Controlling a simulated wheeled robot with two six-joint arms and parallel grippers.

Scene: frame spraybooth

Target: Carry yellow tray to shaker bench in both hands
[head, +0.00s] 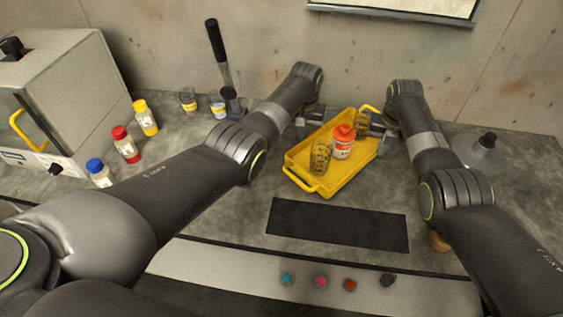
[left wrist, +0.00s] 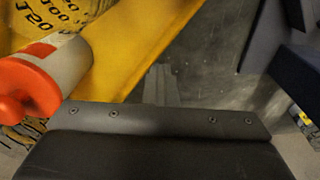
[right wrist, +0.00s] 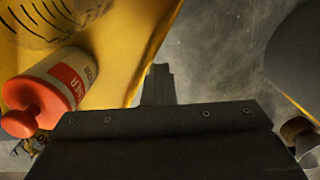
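The yellow tray (head: 335,180) lies at an angle on or just above the grey bench (head: 235,215); I cannot tell if it touches. In it are a white bottle with an orange cap (head: 342,148) and two patterned yellow-and-black containers (head: 320,157) (head: 361,125). My left gripper (head: 312,119) is at the tray's far left side. My right gripper (head: 381,134) is at its far right side. Both wrist views show the tray wall (left wrist: 158,35) (right wrist: 150,45) close beside the fingers and the bottle to the left. Whether the fingers close on the wall is hidden.
A dark mat (head: 338,226) lies in front of the tray. Blue-, red- and yellow-capped bottles (head: 126,146) stand at left beside a grey machine (head: 70,85). Small cups (head: 188,100) and a black-handled tool (head: 216,45) are behind. A grey container (head: 482,152) stands at right.

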